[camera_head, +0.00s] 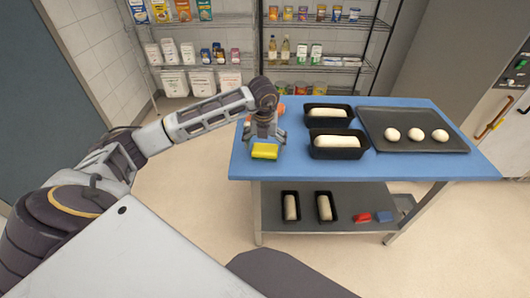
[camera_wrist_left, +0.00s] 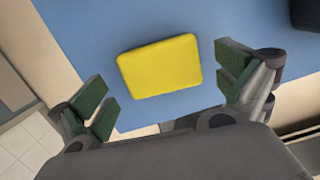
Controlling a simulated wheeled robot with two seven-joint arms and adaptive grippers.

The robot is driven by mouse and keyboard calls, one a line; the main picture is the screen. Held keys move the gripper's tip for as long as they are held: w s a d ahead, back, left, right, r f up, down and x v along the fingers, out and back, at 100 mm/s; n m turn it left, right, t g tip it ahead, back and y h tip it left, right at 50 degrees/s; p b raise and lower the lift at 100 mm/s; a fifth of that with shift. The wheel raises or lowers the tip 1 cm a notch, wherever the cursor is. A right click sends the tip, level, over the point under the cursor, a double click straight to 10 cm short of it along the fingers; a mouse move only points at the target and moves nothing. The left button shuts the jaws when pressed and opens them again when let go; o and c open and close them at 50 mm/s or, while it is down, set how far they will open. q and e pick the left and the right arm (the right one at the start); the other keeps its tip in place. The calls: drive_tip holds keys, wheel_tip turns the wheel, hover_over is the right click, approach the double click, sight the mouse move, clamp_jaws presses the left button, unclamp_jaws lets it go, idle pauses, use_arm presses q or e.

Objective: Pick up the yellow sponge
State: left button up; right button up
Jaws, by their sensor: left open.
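The yellow sponge (camera_head: 265,151) lies flat on the blue tabletop near its left front edge. In the left wrist view the sponge (camera_wrist_left: 160,66) shows whole, lying a little askew beyond the fingertips. My left gripper (camera_head: 264,138) is over the sponge, pointing down. In the left wrist view its green-padded fingers (camera_wrist_left: 167,88) are wide apart with nothing between them, one toward each side of the sponge. I cannot tell the exact height of the fingers above the table. My right gripper is not in view.
Two dark loaf pans with dough, the front one (camera_head: 338,154) close right of the sponge, stand on the blue table (camera_head: 420,171). A dark tray (camera_head: 400,147) with three dough balls is further right. An orange object (camera_head: 281,108) lies behind my gripper. A lower shelf (camera_head: 300,223) holds more pans.

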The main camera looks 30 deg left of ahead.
sight(265, 148)
use_arm(q)
drive_tip(key=shift+w+a+f, duration=0.1)
drive_tip(key=shift+w+f, duration=0.05)
drive_tip(key=shift+f, duration=0.65)
drive_tip(key=shift+w+f, duration=0.1)
drive_tip(key=shift+f, duration=0.65)
drive_tip(key=shift+c, duration=0.3)
drive_tip(key=c, duration=0.7)
